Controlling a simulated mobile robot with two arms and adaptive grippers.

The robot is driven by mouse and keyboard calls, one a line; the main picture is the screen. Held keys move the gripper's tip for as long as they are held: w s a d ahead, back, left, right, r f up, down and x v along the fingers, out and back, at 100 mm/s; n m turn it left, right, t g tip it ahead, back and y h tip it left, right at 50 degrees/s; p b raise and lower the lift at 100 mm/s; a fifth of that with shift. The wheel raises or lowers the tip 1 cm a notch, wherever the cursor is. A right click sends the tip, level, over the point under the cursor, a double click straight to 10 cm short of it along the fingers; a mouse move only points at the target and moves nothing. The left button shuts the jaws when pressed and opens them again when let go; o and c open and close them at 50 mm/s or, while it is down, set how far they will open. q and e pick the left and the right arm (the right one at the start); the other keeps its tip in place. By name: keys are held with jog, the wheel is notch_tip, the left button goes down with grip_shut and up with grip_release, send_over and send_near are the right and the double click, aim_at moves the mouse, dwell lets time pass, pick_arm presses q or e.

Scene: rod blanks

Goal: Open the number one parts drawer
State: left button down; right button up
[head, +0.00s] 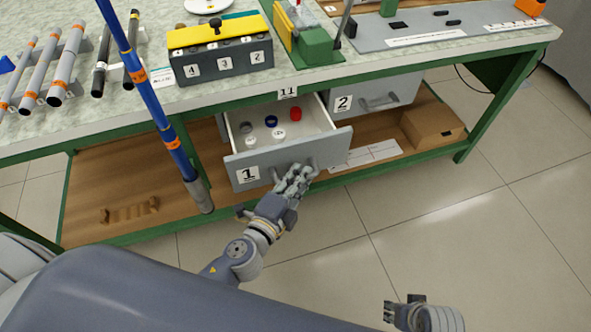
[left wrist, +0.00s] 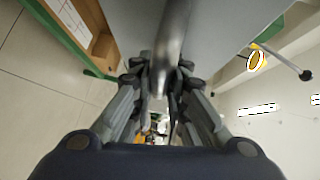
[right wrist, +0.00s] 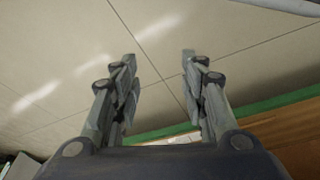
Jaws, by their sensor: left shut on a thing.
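The number one drawer (head: 287,158) has a grey front with a "1" label and is pulled out from under the bench. Several small caps, grey, blue, red and white, lie inside it. My left gripper (head: 296,178) is shut on the drawer's handle, and the left wrist view shows the grey handle (left wrist: 172,40) between its fingers. The handle is mostly hidden by the gripper in the head view. My right gripper (head: 392,312) is low at the right, away from the drawer. Its fingers are apart and empty in the right wrist view (right wrist: 160,65).
The number two drawer (head: 375,98) beside it is closed. A cardboard box (head: 432,125) sits on the wooden lower shelf (head: 110,185). A long blue rod (head: 147,95) with orange bands crosses the left of the head view. The tiled floor (head: 480,240) in front is clear.

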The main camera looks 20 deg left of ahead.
pick_arm(q)
jog(key=shift+s+d+b, duration=0.4)
jog(key=shift+s+d, duration=0.35)
jog(key=shift+s, duration=0.35)
jog(key=shift+s+d+b, duration=0.4)
jog(key=shift+s+d, duration=0.35)
jog(key=shift+s, duration=0.35)
pick_arm(e)
notch_tip(320, 180, up, 7)
jog(key=shift+f, duration=0.15)
jog(key=shift+s, duration=0.1)
pick_arm(q)
jog(key=c, duration=1.6)
grip_release()
jog(key=shift+o, duration=0.2)
jog(key=v, duration=1.2)
jog(key=shift+f, duration=0.1)
